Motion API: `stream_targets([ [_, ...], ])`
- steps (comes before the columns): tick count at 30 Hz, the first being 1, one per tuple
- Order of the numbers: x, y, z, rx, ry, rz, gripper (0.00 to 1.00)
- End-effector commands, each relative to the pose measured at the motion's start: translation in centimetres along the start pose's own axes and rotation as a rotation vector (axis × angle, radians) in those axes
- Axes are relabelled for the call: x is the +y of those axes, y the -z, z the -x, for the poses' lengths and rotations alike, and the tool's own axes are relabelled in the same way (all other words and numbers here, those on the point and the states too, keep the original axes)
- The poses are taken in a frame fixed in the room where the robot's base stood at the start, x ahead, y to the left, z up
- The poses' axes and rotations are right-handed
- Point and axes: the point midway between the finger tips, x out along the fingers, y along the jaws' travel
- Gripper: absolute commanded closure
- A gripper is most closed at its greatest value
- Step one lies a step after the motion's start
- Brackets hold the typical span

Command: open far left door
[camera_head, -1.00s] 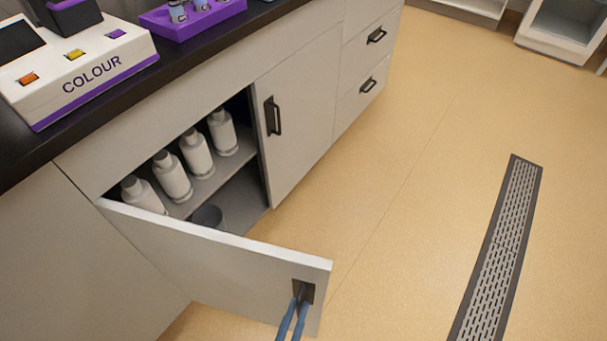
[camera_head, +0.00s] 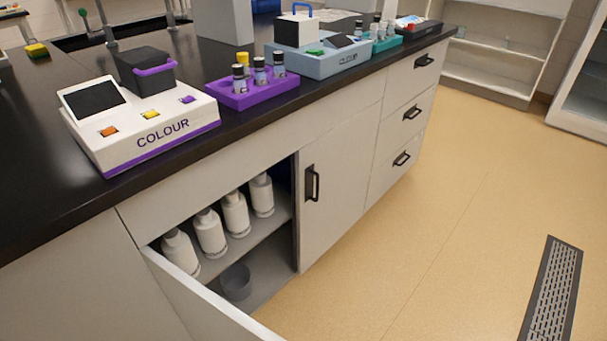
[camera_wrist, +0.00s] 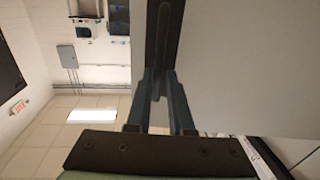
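The far left door (camera_head: 205,315) is a light grey panel hinged at its left side. It stands swung well out from the cabinet in the head view, its free end below the picture. In the wrist view the door (camera_wrist: 245,70) fills the right side. Its dark handle (camera_wrist: 164,25) runs up the middle. My gripper (camera_wrist: 160,78) has its two blue-grey fingers closed around the handle's lower part. My gripper does not show in the head view now.
The open cupboard holds several white bottles (camera_head: 210,233) on a shelf and a grey pot (camera_head: 236,281) below. The neighbouring door (camera_head: 338,190) is shut. The dark worktop (camera_head: 40,200) carries a colour instrument (camera_head: 140,125) and a purple rack (camera_head: 252,95). The floor (camera_head: 430,260) at right is clear.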

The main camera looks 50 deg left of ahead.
Motion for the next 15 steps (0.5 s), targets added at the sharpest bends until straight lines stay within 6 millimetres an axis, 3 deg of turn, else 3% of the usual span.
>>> stream_targets([
  [1, -0.38, -0.02, 0.06, -0.001, 0.008, -0.001, 0.74],
  [4, -0.27, -0.02, 0.04, -0.001, 0.006, -0.002, 0.57],
  [15, -0.05, -0.03, 0.50, -0.003, 0.000, -0.003, 0.57],
])
